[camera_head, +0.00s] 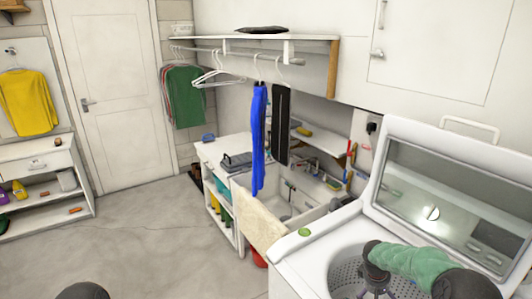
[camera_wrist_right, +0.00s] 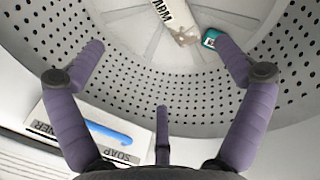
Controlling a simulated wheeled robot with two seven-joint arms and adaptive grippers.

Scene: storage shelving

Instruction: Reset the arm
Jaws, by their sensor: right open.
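My right arm, with a green sleeve-like link, reaches in from the right in the head view. My right gripper (camera_head: 374,288) is inside the opening of the white top-loading washing machine (camera_head: 312,262). In the right wrist view, the right gripper (camera_wrist_right: 162,78) has its purple-grey fingers spread wide, with nothing between them. Beyond them is the perforated drum wall (camera_wrist_right: 60,35). A white object marked "ARM" (camera_wrist_right: 178,20) and a small teal item (camera_wrist_right: 211,38) show near the upper middle. My left gripper is not visible.
The washer lid (camera_head: 432,205) stands raised behind the opening. A sink (camera_head: 290,205) and shelf unit stand left of the washer. Blue trousers (camera_head: 259,135) and a black garment (camera_head: 281,125) hang from a rail above the sink. The concrete floor (camera_head: 150,235) is clear.

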